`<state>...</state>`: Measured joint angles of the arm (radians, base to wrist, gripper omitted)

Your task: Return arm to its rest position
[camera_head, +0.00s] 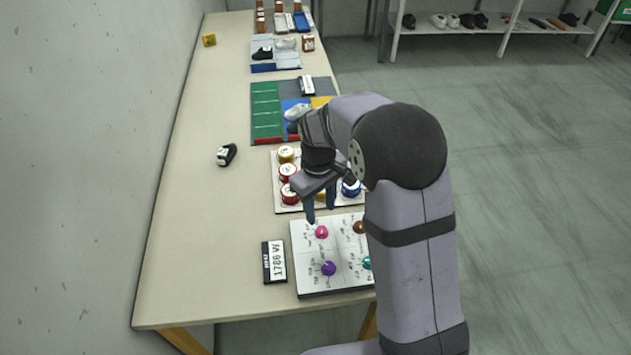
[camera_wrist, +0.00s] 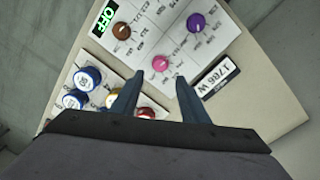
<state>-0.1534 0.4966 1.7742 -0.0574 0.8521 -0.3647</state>
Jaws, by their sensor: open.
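My gripper (camera_head: 321,208) is over the table (camera_head: 190,230), between the white knob panel (camera_head: 312,283) and the tray of coloured round pieces behind it. In the wrist view my gripper (camera_wrist: 157,90) has its two fingers apart with nothing held between them. The pink knob (camera_wrist: 163,51) shows just beyond the fingertips; it also shows in the head view (camera_head: 321,232). I cannot tell the exact height of the fingertips above the panel. My arm bends over the table from the right and hides part of the panel and tray.
A dark shoe (camera_head: 226,154) is on the left of the table. A multicoloured mat (camera_head: 266,112) and trays stand farther back. A wall borders the left; open floor lies to the right.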

